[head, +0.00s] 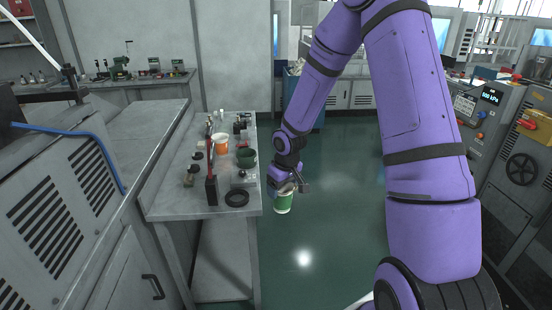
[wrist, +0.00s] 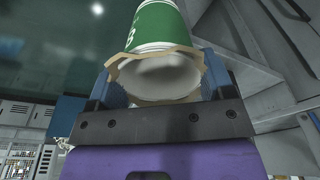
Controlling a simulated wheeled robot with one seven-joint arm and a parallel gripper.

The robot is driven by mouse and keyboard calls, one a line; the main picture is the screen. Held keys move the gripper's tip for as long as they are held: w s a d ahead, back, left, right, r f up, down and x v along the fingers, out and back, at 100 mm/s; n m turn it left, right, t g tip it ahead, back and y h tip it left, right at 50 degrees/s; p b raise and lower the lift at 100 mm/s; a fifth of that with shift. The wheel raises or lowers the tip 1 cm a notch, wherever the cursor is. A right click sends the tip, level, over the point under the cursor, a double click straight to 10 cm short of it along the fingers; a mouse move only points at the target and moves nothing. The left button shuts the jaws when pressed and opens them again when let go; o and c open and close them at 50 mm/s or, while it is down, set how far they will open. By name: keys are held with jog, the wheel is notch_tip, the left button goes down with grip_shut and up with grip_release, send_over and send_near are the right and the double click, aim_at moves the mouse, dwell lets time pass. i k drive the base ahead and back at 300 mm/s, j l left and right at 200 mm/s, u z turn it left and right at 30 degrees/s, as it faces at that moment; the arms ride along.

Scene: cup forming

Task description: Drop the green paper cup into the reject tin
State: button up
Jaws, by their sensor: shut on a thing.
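The green paper cup (head: 283,203), with white bands, hangs below my gripper (head: 285,186) in the head view. It is beyond the right edge of the bench, over open floor. In the wrist view the cup (wrist: 158,30) sits between the two fingers of my gripper (wrist: 157,80), its white end towards the camera, and the fingers are shut on it. A dark green round container (head: 246,157) stands on the bench, left of and beyond my gripper; it may be the reject tin, but I cannot read any label.
The grey bench (head: 170,203) also holds an orange and white cup (head: 220,144), a black ring (head: 237,198), a dark upright block (head: 211,190) and several small parts. Grey machines (head: 505,135) stand at the right. The green floor (head: 320,240) between is clear.

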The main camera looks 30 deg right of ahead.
aim_at(244, 163)
jog(key=z, duration=0.25)
jog(key=i+l+u, duration=0.2)
jog(key=i, duration=0.25)
jog(key=i+l+u, duration=0.2)
jog(key=i, duration=0.2)
jog(key=i+l+u, duration=0.2)
jog(key=i, duration=0.2)
